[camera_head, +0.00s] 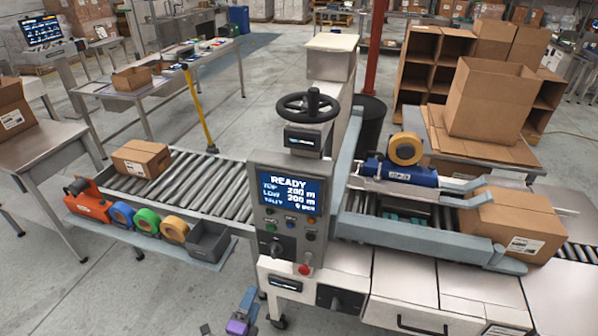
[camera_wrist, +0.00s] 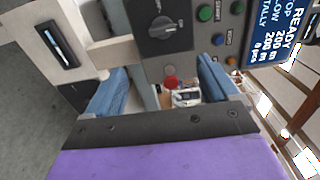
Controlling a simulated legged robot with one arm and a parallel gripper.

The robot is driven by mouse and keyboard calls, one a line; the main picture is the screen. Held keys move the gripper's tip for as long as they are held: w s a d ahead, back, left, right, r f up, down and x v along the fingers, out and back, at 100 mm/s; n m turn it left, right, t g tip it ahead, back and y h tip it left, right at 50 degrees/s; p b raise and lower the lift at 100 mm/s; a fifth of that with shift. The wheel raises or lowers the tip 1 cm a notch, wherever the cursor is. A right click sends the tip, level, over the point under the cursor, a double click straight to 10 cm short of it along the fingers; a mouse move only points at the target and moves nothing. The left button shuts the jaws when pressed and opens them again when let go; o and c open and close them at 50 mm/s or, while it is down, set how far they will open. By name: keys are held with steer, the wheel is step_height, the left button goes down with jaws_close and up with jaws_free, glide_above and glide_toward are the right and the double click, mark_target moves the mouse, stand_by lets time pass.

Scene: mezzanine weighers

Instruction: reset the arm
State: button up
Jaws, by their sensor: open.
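My gripper (camera_head: 243,312) shows at the bottom edge of the head view, low and in front of the sealing machine, with its purple body and blue-grey fingers partly cut off. In the wrist view its two blue fingers (camera_wrist: 160,85) stand well apart, open, with nothing held between them. The machine's control panel (camera_head: 287,222) lies beyond the fingers, apart from them as far as I can tell. Its screen reads READY.
A roller conveyor (camera_head: 215,182) carries a small carton (camera_head: 141,159) at left. A side shelf holds tape rolls (camera_head: 147,222) and a grey bin (camera_head: 208,241). A larger carton (camera_head: 513,225) sits at the machine's right end. Floor at lower left (camera_head: 110,290) is clear.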

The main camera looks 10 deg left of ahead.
steer(key=shift+w, duration=0.1)
steer(key=w+a+r+n+g+y, duration=0.2)
steer(key=w+r+n+g+y, duration=0.2)
steer(key=w+r+g, duration=0.35)
steer(key=s+d+r+n+g+y, duration=0.25)
steer(key=d+r+n+g, duration=0.3)
steer(key=d+r, duration=0.45)
steer(key=s+d+r+n+g+h, duration=0.1)
steer(key=s+d+r+n+g, duration=0.1)
steer(key=s+d, duration=0.8)
steer(key=s+d+r+n+g+h, duration=0.2)
steer(key=s+d+r+n, duration=0.2)
steer(key=s+d, duration=0.5)
steer(key=s+d+r+n+g+h, duration=0.2)
steer(key=s+d+r, duration=0.3)
steer(key=s+d, duration=0.5)
steer(key=shift+s+d+r+n+g, duration=0.25)
steer(key=shift+s+d+n+g, duration=0.15)
steer(key=shift+s+n, duration=0.4)
